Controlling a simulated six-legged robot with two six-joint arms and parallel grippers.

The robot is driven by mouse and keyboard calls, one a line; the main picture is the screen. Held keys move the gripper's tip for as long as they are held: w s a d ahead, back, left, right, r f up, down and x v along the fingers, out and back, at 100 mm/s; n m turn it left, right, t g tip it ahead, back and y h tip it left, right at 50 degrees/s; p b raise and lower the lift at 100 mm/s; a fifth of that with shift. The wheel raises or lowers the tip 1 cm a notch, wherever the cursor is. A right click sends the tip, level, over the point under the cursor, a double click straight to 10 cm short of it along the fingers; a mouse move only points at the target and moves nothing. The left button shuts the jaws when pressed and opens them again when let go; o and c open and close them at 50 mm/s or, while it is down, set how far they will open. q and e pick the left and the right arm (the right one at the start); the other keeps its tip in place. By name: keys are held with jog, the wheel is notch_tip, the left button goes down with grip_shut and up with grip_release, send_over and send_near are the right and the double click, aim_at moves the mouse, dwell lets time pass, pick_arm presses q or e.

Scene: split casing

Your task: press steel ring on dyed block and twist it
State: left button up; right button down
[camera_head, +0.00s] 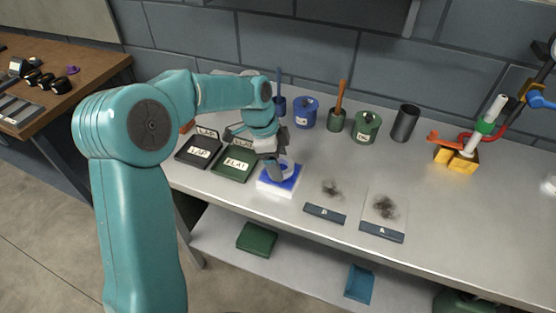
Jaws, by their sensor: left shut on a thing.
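The dyed block (265,186) is a white slab with a blue top, lying on the grey bench near its front edge. The steel ring (287,169) is a pale ring at the blue top, partly hidden by my left gripper. My left gripper (278,174) points down over the block and is shut on the ring. The ring looks to be on or just above the blue face; I cannot tell whether they touch. My right gripper is not in view.
Left of the block are black (195,152) and green (234,165) labelled trays. Behind stand blue (306,113) and green (367,127) cups and a dark cylinder (403,122).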

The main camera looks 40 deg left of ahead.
pick_arm(q)
notch_tip(320, 180, up, 6)
jog(key=p, duration=0.3)
jog(key=shift+f+p, duration=0.1)
jog(key=shift+p, duration=0.25)
dwell(0.4)
jog(key=d+n+t+y, duration=0.1)
jog(key=d+n+y, duration=0.1)
jog(key=d+n, duration=1)
jog(key=shift+w+f+t+y, duration=0.25)
jog(key=shift+w+t+y, duration=0.05)
jog(key=shift+w+t, duration=0.15)
